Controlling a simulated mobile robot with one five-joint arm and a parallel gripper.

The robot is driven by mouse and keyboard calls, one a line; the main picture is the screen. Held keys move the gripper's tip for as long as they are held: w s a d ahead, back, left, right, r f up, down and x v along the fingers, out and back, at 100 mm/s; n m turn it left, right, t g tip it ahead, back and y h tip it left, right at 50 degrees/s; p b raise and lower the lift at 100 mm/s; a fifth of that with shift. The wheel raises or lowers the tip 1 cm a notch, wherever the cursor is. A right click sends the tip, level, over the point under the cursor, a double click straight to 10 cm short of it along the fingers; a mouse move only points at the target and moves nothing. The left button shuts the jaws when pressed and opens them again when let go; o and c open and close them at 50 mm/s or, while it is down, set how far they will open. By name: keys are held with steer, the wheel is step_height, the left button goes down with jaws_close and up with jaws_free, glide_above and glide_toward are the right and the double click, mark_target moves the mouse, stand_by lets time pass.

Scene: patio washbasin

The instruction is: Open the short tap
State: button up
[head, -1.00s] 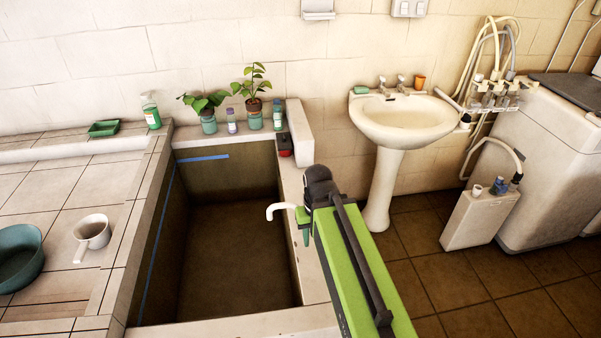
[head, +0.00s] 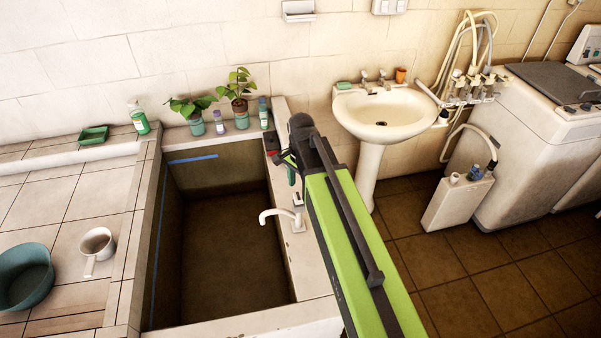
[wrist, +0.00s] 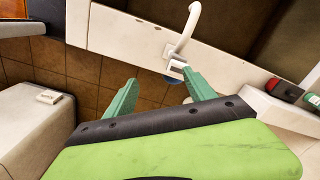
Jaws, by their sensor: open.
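A white tap (head: 281,217) with a curved spout stands on the right rim of the sunken basin, its spout reaching left over the basin. In the wrist view the tap (wrist: 184,35) lies just beyond the fingers, its square base near the right finger. My gripper (head: 287,165) is open and empty; in the head view it appears farther back than this tap, above the right rim. Both green fingers show in the wrist view (wrist: 160,92), apart with nothing between them. Two small taps (head: 373,76) stand on the pedestal washbasin. I cannot tell which tap is the short one.
The pedestal washbasin (head: 383,117) stands behind on the right. Potted plants (head: 238,90) and bottles line the basin's back ledge, with a red and black object (head: 271,142) at the corner. A washing machine (head: 540,125) and a white container (head: 456,203) stand right. The floor between is clear.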

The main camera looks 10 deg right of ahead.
mark_target(298, 196)
steer(key=w+r+m+p, duration=0.4)
steer(key=r+m+p, duration=0.15)
steer(key=r, duration=0.35)
steer(key=shift+m, duration=0.45)
step_height(298, 196, down, 18)
steer(key=b, duration=1.8)
steer(key=shift+w+f, duration=0.15)
steer(key=shift+c, duration=0.4)
